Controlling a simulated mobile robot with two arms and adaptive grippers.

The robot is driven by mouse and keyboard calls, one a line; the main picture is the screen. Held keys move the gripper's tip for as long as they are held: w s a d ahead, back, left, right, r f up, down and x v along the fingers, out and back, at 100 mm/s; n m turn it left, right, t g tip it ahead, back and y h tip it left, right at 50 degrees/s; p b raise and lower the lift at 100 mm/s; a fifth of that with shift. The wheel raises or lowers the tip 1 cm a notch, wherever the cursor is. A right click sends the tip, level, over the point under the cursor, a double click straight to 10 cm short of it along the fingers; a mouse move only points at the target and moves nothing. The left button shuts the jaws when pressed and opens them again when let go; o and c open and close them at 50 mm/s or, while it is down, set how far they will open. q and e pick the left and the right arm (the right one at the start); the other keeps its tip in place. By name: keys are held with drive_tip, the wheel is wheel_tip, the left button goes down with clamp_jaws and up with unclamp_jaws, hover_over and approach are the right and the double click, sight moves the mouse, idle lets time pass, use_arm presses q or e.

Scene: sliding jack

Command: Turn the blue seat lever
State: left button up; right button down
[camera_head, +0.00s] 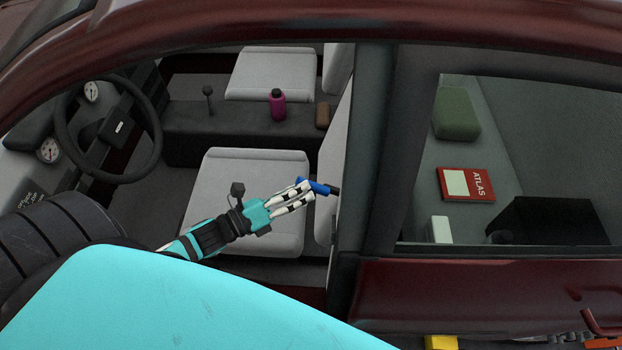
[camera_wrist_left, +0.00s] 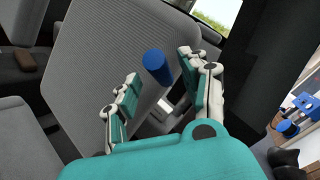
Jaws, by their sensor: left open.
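The blue seat lever (camera_head: 319,187) is at the side of the near front seat, by the foot of its backrest, with a dark base at its right end. It also shows in the left wrist view as a blue cylinder (camera_wrist_left: 157,67). My left gripper (camera_head: 308,191) reaches in through the car's side opening, its fingertips right at the lever. In the left wrist view the fingers (camera_wrist_left: 157,83) are spread, with the lever's end in the gap between them, toward the tips. I cannot tell whether they touch it. My right gripper does not show.
The near seat cushion (camera_head: 240,185) lies behind and left of my gripper. The dark door pillar (camera_head: 360,150) stands close on the right. A steering wheel (camera_head: 107,128) is at left. A magenta bottle (camera_head: 277,105) stands on the centre console (camera_head: 190,137).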

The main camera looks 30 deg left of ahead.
sight(312, 184)
use_arm(q)
drive_tip(key=shift+p+x, duration=0.3)
drive_tip(key=shift+x, duration=1.65)
clamp_jaws()
drive_tip(key=shift+f, duration=0.1)
